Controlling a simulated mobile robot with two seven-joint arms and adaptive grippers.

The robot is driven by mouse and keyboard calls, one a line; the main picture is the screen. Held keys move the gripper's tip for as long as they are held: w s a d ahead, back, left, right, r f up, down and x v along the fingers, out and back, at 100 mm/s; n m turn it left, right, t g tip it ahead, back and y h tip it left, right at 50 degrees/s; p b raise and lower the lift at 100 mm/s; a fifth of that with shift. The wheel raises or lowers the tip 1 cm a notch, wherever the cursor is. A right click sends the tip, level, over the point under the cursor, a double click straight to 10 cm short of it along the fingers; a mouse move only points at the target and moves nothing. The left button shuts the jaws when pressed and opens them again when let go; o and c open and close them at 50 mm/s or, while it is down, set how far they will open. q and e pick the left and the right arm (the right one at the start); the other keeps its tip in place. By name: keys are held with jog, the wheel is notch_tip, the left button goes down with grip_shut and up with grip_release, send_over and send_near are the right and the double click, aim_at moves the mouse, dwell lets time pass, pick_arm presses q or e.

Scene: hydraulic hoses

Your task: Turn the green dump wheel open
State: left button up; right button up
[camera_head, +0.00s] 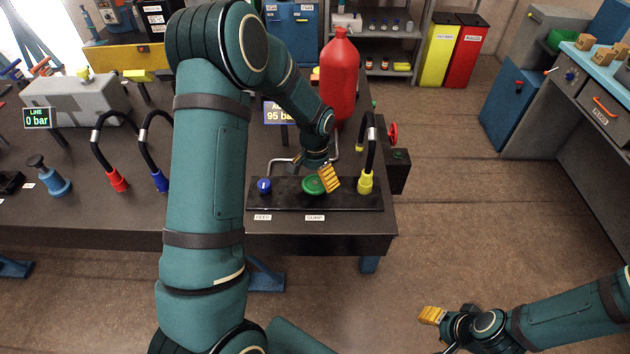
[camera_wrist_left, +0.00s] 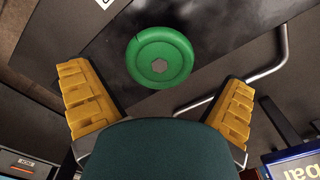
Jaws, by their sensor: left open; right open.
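The green dump wheel (camera_head: 312,185) sits on a dark panel (camera_head: 345,197) at the table's front right, behind the DUMP label (camera_head: 314,217). In the left wrist view the wheel (camera_wrist_left: 160,58) is a green disc with a grey hub, beyond the fingertips and between their lines. My left gripper (camera_head: 327,178) is open, close over the wheel's right side in the head view; I cannot tell if it touches. The left wrist view shows its yellow fingers (camera_wrist_left: 158,95) spread apart with nothing between them. My right gripper (camera_head: 432,315) is open and empty, off the table at the lower right.
A blue FEED knob (camera_head: 264,186) stands left of the wheel. A yellow-ended hose (camera_head: 366,182) stands to its right. Open floor (camera_head: 465,170) lies right of the table.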

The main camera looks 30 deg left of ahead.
aim_at(315, 183)
pick_arm(q)
notch_tip(315, 183, up, 10)
dwell(0.3)
jog(key=shift+f, duration=0.2)
dwell(0.3)
